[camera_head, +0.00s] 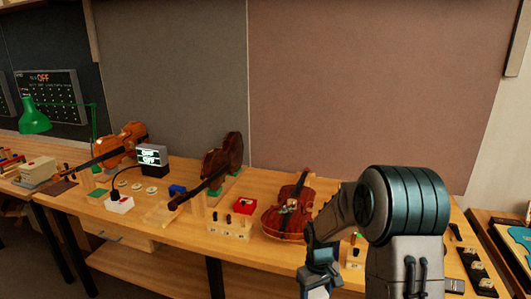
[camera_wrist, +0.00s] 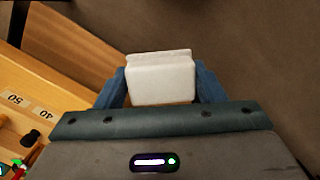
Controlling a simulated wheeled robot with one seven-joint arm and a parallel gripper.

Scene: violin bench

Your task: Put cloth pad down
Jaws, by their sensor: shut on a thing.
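The white cloth pad (camera_wrist: 161,80) is a small pale block in the wrist view. My gripper (camera_head: 318,281) is shut on it, with a blue finger at each side. In the head view my gripper hangs at the front edge of the bench, right of the lying violin (camera_head: 288,212). I cannot make out the pad in the head view. In the wrist view the pad is held in front of the bench edge and brownish floor, apart from any surface.
The wooden bench (camera_head: 185,235) carries a tray of pegs (camera_head: 230,228), an upright dark violin (camera_head: 222,163), another violin (camera_head: 122,145), a sign box (camera_head: 150,158) and a green lamp (camera_head: 35,116). Numbers 50 and 40 show on wood in the wrist view.

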